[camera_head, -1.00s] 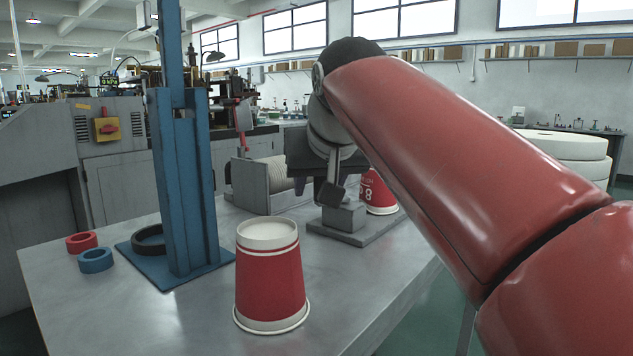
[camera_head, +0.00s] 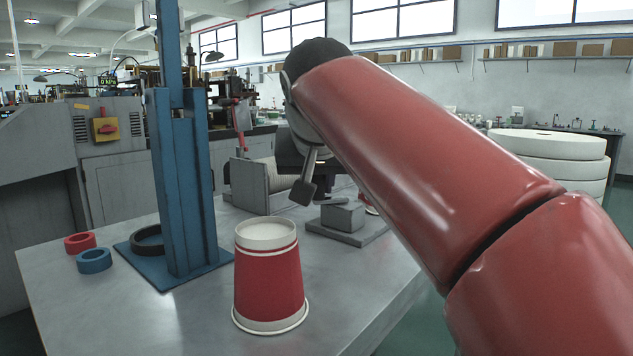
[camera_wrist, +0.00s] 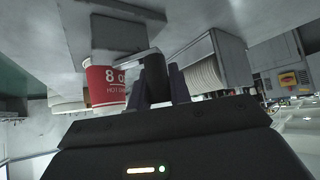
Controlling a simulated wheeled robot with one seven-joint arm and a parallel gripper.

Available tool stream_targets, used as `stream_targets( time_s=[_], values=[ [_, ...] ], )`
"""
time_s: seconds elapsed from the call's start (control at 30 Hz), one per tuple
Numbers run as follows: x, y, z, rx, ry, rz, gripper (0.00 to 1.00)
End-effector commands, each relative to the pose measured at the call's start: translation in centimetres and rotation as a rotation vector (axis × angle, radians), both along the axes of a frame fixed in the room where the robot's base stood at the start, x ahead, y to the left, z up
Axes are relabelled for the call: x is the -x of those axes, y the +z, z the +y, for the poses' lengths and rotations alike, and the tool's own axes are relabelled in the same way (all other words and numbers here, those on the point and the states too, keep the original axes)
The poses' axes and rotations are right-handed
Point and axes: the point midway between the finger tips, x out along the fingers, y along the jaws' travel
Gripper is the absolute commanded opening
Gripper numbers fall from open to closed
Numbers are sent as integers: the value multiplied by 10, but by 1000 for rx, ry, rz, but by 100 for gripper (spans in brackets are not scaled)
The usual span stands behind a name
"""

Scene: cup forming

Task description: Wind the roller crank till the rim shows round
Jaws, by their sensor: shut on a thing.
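In the wrist view my gripper (camera_wrist: 157,74) is shut on the black handle (camera_wrist: 154,82) of the crank. The grey crank arm (camera_wrist: 138,57) runs from the handle to the roller's block (camera_wrist: 112,33). A red and white cup with "8 oz" lettering (camera_wrist: 105,88) is beside the crank; its rim is too small to judge. In the head view the grey roller block (camera_head: 343,214) sits on a flat base, and only a sliver of that cup (camera_head: 371,210) shows behind my arm. My arm hides the handle there.
Another red cup (camera_head: 268,275) stands mouth down at the front of the metal table (camera_head: 120,315). A blue upright stand (camera_head: 185,190) is left of it, with red (camera_head: 80,242) and blue (camera_head: 94,260) rings beside. A grey bracketed unit (camera_head: 250,187) stands behind.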

Motion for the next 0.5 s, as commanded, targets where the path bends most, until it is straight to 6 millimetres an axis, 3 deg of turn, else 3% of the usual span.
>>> stream_targets(
  time_s=[0.5],
  values=[
    [-19, 0, -5, -1, -478, -1, 0]
  ],
)
